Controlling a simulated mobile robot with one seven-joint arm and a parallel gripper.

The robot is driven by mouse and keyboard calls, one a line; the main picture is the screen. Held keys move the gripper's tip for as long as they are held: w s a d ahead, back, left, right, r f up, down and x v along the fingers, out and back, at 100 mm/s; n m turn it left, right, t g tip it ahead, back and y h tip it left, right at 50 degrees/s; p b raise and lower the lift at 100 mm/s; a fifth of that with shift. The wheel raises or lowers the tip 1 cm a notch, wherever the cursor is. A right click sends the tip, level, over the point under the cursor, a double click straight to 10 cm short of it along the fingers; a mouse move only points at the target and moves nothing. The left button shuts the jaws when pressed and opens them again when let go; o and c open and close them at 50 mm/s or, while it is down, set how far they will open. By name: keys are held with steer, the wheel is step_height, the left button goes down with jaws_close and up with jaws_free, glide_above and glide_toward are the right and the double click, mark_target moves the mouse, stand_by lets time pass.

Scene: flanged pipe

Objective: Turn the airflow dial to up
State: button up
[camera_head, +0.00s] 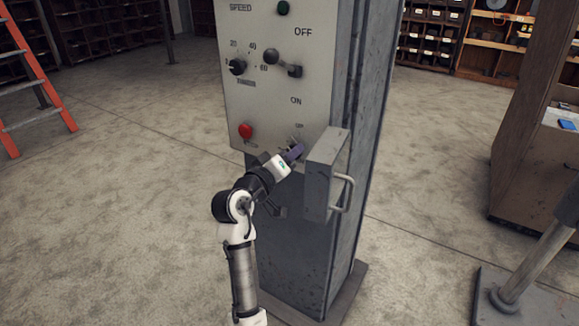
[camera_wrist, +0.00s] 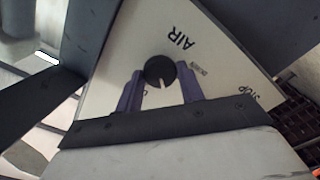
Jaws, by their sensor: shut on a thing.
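The airflow dial (camera_wrist: 160,70) is a round black knob with a pale pointer mark, on the light panel (camera_wrist: 115,60) beside the letters AIR. In the wrist view its mark points toward the bottom of the picture. My gripper (camera_wrist: 160,84) has its two purple fingers on either side of the dial, shut on it. In the head view my gripper (camera_head: 294,152) reaches the lower right of the panel (camera_head: 265,110), just below a small label that seems to read UP. There the gripper hides most of the dial.
A grey box with a handle (camera_head: 325,175) juts out just right of my gripper. A red button (camera_head: 245,130) is to the left. A lever (camera_head: 285,65) between OFF and ON and a smaller knob (camera_head: 237,66) are higher up. Open floor lies left of the cabinet.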

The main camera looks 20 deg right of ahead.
steer(key=shift+f+m+b, duration=0.1)
steer(key=shift+m+b, duration=3.95)
steer(key=shift+m, duration=0.65)
steer(key=o, duration=1)
steer(key=b+v, duration=0.2)
steer(key=v, duration=1.2)
